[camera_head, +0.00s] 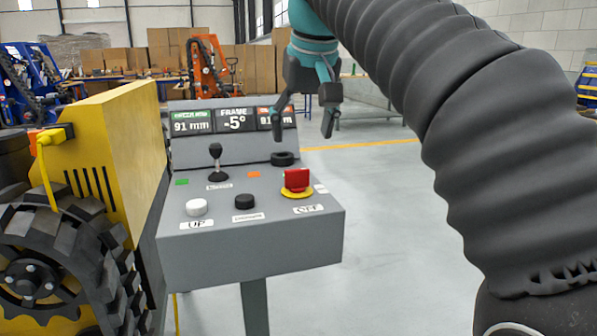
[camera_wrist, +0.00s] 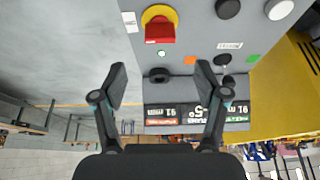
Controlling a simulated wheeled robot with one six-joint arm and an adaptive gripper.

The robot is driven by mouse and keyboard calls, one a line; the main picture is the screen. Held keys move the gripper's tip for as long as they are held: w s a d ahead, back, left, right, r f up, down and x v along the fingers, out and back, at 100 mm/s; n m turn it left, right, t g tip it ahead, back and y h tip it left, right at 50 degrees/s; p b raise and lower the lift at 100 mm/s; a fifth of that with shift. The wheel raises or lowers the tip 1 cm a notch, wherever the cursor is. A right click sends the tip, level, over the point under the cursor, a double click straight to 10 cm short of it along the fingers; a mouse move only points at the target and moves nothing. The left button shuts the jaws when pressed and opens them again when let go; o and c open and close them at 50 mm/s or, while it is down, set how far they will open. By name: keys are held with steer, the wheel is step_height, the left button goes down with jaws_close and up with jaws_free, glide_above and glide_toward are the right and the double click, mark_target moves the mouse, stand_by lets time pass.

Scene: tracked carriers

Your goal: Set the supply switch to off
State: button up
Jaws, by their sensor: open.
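The supply switch (camera_head: 297,181) is a red handle on a yellow round base, at the right of a grey control console (camera_head: 250,253). An "OFF" label lies in front of it. In the wrist view the red switch (camera_wrist: 160,30) shows at the top, left of centre. My gripper (camera_head: 308,118) hangs above and behind the console's right back part, apart from the switch. In the wrist view its two fingers (camera_wrist: 160,88) are spread with nothing between them.
The console also carries a black lever (camera_head: 215,160), a white button (camera_head: 196,207), a black button (camera_head: 244,201), a black ring-like knob (camera_head: 283,159) and a display panel (camera_head: 235,120). A yellow tracked machine (camera_head: 115,130) stands close at the left. Floor right of the console is clear.

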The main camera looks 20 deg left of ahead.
mark_target(298, 169)
steer(key=b+x, duration=0.2)
steer(key=x, duration=0.8)
steer(key=c, duration=1.2)
